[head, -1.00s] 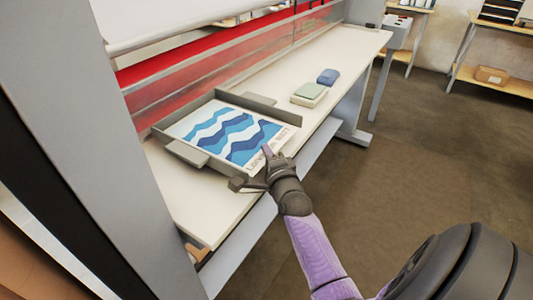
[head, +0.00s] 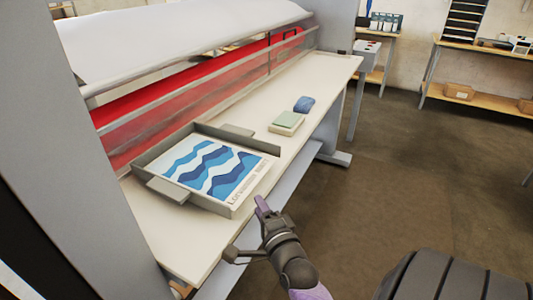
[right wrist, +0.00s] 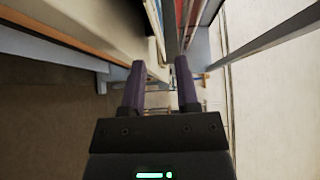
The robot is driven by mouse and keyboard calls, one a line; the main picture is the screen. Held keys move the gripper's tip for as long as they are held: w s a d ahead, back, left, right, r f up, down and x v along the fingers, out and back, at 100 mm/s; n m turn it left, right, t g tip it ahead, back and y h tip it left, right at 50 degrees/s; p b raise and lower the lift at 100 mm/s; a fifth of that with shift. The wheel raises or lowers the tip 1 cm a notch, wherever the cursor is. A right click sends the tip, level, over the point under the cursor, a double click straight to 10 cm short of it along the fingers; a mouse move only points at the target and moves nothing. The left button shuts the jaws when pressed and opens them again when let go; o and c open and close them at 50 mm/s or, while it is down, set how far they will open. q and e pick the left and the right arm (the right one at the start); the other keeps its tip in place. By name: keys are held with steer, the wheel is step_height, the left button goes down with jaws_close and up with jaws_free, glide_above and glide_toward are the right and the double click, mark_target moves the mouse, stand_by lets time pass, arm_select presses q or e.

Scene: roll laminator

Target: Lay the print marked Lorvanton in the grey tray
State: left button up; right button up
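The print marked Lorvanton (head: 212,170), with blue and white wave bands, lies face up in the grey tray (head: 148,158) on the machine's table in the head view. Its lettering runs along the right edge, near the tray's front-right side. It looks flat, though I cannot tell whether that edge rests on the rim. My right gripper (head: 247,230) is open and empty, apart from the print, in front of the table edge. In the right wrist view its two fingers (right wrist: 161,88) stand apart with nothing between them. My left gripper is not in view.
A green-topped pad (head: 287,121) and a blue cloth-like item (head: 304,104) lie farther along the table (head: 325,75). The laminator's red panel (head: 190,100) and white roll (head: 180,40) stand behind the tray. The floor (head: 370,180) to the right is clear.

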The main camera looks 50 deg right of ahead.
steer(key=s+a+f+n+g+y, duration=0.2)
steer(key=s+a+f+n, duration=0.15)
steer(key=f, duration=0.45)
steer(key=s+a+f+n+g+y, duration=0.25)
steer(key=a+f+n, duration=0.25)
steer(key=f, duration=0.3)
steer(key=s+a+f+n+g+y, duration=0.2)
steer(key=s+a+f+n+g, duration=0.15)
steer(key=f, duration=0.55)
steer(key=s+a+f+n+g, duration=0.1)
steer(key=s+f+n+g, duration=0.3)
steer(key=s, duration=0.7)
steer(key=s+a+f+n+g, duration=0.1)
steer(key=s+f+n+g, duration=0.3)
steer(key=s+f+n, duration=0.3)
steer(key=s+n, duration=0.2)
steer(key=s, duration=0.2)
steer(key=shift+s+a, duration=0.15)
steer(key=shift+s, duration=0.25)
